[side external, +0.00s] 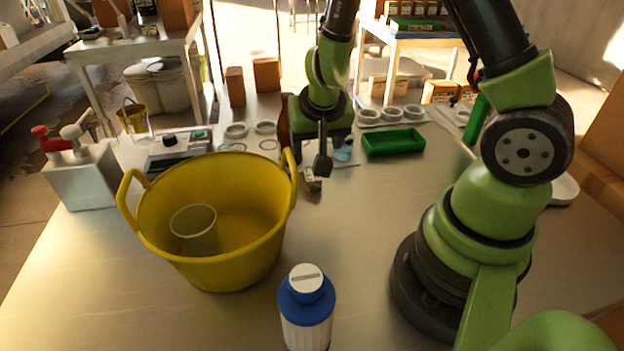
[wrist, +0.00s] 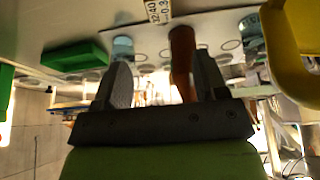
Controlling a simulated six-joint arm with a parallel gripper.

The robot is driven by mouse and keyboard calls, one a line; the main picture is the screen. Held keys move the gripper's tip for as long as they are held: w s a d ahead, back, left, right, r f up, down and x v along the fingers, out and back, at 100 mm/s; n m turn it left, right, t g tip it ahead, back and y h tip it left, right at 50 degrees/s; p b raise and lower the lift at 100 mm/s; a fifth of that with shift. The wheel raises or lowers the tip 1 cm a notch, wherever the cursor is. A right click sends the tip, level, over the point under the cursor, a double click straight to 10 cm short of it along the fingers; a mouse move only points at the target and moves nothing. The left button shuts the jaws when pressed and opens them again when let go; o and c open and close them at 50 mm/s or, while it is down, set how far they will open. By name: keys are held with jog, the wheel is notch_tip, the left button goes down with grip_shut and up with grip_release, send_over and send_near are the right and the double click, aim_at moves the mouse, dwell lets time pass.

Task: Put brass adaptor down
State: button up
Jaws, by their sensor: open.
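My gripper (side external: 322,168) is low over the middle of the table, just right of the yellow tub's rim. In the wrist view my gripper (wrist: 163,76) has its two grey fingers spread, with nothing held between them. A small brownish block with a pale face (side external: 312,182) sits on the table just below the fingertips in the side view. I cannot tell whether it is the brass adaptor. In the wrist view a pale label with black digits (wrist: 157,10) shows ahead of the fingers. No brass piece can be made out clearly.
A yellow tub (side external: 235,255) holding a cup stands left. A blue-capped white bottle (side external: 306,310) is in front. A green tray (side external: 393,142), a teal jar (side external: 343,151) and a red-brown upright object (wrist: 182,55) are near the gripper. The table's right-centre is clear.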

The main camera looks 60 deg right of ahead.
aim_at(312, 180)
jog(key=shift+s+a+f+x, duration=0.1)
jog(key=shift+s+a+x, duration=0.05)
jog(key=shift+x, duration=1.65)
jog(key=shift+s+a+f+x, duration=0.1)
jog(key=shift+s+a+x, duration=0.05)
jog(key=shift+x, duration=1.6)
jog(key=shift+s+a+f+x, duration=0.1)
jog(key=shift+s+a+x, duration=0.05)
jog(key=shift+x, duration=1.65)
jog(key=shift+c, duration=0.5)
jog(key=shift+r, duration=0.1)
jog(key=c, duration=1)
jog(key=shift+c, duration=0.2)
jog(key=shift+r, duration=0.1)
